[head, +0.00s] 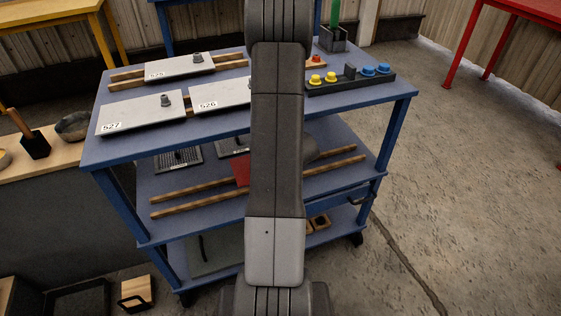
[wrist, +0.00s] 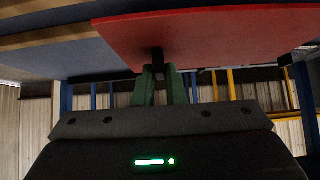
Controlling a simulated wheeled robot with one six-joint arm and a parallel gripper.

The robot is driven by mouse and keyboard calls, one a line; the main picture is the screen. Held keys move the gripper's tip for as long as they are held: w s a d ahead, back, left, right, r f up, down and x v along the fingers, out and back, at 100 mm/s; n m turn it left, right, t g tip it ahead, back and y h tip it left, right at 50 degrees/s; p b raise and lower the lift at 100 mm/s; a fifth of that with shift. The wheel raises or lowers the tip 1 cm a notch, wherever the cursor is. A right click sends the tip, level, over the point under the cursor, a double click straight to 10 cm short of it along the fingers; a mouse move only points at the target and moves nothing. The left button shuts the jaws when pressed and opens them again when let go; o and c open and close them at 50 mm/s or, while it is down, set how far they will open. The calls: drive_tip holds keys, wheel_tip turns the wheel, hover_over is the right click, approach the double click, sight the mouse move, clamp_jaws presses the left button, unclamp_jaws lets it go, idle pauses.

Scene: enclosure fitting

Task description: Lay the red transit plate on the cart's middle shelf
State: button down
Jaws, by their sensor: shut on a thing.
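The red transit plate (wrist: 215,38) fills the upper right of the wrist view, with a dark knob (wrist: 157,60) on it. My gripper (wrist: 160,84) has its green fingers shut on that knob. In the head view a small red part of the plate (head: 242,172) shows at the cart's middle shelf (head: 215,183), left of my arm. My arm hides the rest of the plate, and my fingers do not show there. The plate is at the two wooden rails (head: 190,192) of that shelf; I cannot tell whether it touches them.
Grey plates (head: 140,112) lie on the cart's top shelf (head: 220,127), with a black rack of yellow and blue knobs (head: 350,81) at right. Dark slotted panels (head: 178,159) sit at the middle shelf's back.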

drive_tip(key=shift+w+a, duration=0.15)
drive_tip(key=shift+w, duration=0.2)
drive_tip(key=shift+f, duration=0.2)
drive_tip(key=shift+f+b, duration=0.65)
drive_tip(key=shift+f, duration=0.9)
drive_tip(key=shift+f+b, duration=0.5)
drive_tip(key=shift+f, duration=0.05)
drive_tip(key=c, duration=1.5)
unclamp_jaws()
drive_tip(key=shift+r, duration=0.1)
